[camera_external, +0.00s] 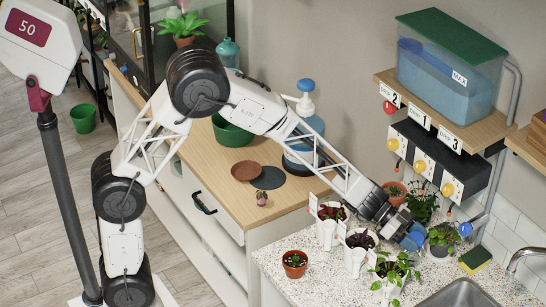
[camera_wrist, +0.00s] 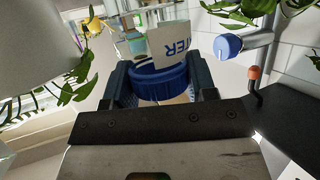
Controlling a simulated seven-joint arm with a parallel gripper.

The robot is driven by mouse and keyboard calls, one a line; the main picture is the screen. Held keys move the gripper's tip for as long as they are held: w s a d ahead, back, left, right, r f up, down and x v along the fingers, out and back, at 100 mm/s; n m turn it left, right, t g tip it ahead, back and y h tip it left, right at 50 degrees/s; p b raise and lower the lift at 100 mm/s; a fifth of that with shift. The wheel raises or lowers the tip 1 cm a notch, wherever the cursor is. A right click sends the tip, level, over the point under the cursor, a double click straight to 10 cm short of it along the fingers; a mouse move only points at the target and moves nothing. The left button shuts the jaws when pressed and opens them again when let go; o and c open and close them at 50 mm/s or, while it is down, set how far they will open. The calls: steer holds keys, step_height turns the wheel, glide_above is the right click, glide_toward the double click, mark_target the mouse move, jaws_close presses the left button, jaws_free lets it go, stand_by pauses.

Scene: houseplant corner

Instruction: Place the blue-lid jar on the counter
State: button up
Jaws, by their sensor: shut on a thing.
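My gripper (camera_external: 404,229) is at the right end of my arm, low over the speckled counter (camera_external: 318,268), among the potted plants. In the wrist view my gripper (camera_wrist: 161,78) is shut on the blue-lid jar, with one dark finger on each side of its ridged blue lid (camera_wrist: 160,84). A pale body shows just under the lid, and the rest of the jar is hidden behind the gripper. In the outside view a blue part (camera_external: 413,238) shows at the fingertips. I cannot tell whether the jar touches the counter.
Plants in white pots (camera_external: 329,227) stand left of my gripper, and a leafy plant (camera_external: 393,271) stands in front. Another potted plant (camera_external: 441,238) is close on the right. A sink (camera_external: 460,294) and sponge (camera_external: 474,259) lie front right.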

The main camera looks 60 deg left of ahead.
steer(key=shift+f, duration=1.55)
steer(key=shift+f, duration=0.15)
steer(key=o, duration=1.3)
steer(key=shift+r, duration=0.2)
steer(key=shift+v, duration=3.75)
